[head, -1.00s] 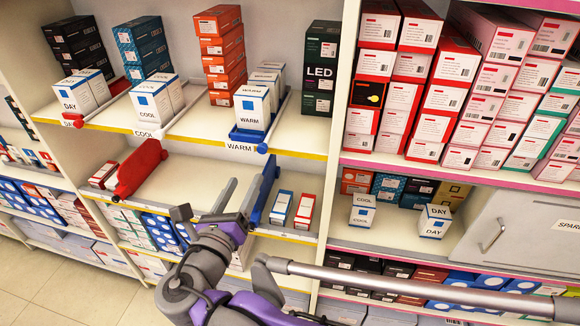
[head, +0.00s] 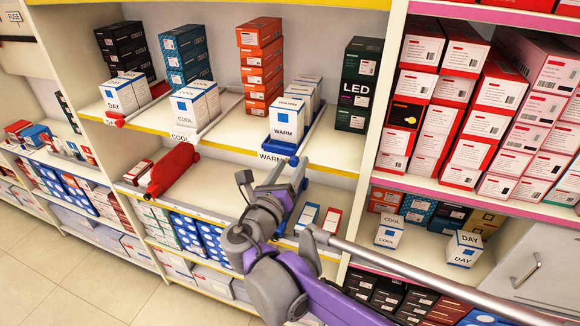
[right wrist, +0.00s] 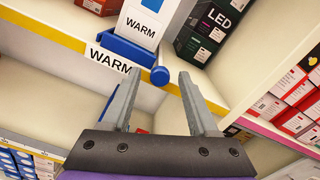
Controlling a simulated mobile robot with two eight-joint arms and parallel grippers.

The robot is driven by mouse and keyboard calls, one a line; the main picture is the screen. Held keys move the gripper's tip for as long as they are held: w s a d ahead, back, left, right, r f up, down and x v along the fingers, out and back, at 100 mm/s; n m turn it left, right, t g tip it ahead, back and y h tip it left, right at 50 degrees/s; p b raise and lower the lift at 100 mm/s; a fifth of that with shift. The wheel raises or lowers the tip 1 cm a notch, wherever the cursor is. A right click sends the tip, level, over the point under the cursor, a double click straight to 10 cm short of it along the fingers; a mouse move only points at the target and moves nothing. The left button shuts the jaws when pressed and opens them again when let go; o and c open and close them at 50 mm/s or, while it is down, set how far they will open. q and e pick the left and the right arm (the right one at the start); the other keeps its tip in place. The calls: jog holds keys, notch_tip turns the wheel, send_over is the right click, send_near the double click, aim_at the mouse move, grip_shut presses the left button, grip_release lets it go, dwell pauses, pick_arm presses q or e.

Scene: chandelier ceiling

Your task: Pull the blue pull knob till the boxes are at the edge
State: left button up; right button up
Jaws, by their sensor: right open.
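The blue pull knob (right wrist: 160,76) is a small round end at the front of a blue tray (right wrist: 125,49) on the upper shelf. White WARM boxes (head: 287,121) stand in a row on this tray, the front one near the shelf edge. In the head view the knob (head: 294,161) sits just above my right gripper (head: 284,170). My right gripper is open and empty, and in the right wrist view its two fingertips (right wrist: 159,80) lie either side of the knob, slightly below it. I cannot tell whether they touch it. My left gripper is not in view.
A WARM label (right wrist: 108,60) hangs on the yellow shelf edge left of the knob. A dark LED box stack (head: 358,85) stands to the right. COOL boxes (head: 195,103) stand to the left.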

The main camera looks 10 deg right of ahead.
grip_shut()
dwell(1.4)
